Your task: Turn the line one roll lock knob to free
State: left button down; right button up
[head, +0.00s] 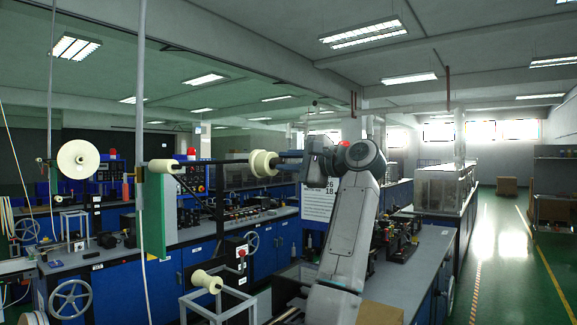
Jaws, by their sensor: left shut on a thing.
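My left gripper (290,158) is at the upper middle, pointing left from the grey arm. Its jaws are shut at the right end of a dark horizontal shaft (220,162). The roll lock knob is small and mostly hidden by the jaws, so its turn position cannot be read. A cream flanged hub (263,163) sits on the shaft just left of the gripper. A cream core (165,166) is at the shaft's left end, near a grey upright post (141,110). My right gripper is not in view.
A white disc-shaped reel (78,159) hangs at the left. A lower cream spool (207,281) sits on a pale frame in front. Blue-fronted benches with handwheels (70,299) fill the left and middle. A cardboard box (507,186) stands far right; the green aisle is open.

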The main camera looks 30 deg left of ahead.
pick_arm(q)
jog(key=shift+n, duration=1.1)
jog(key=shift+f, duration=0.1)
jog(key=c, duration=1.3)
grip_release()
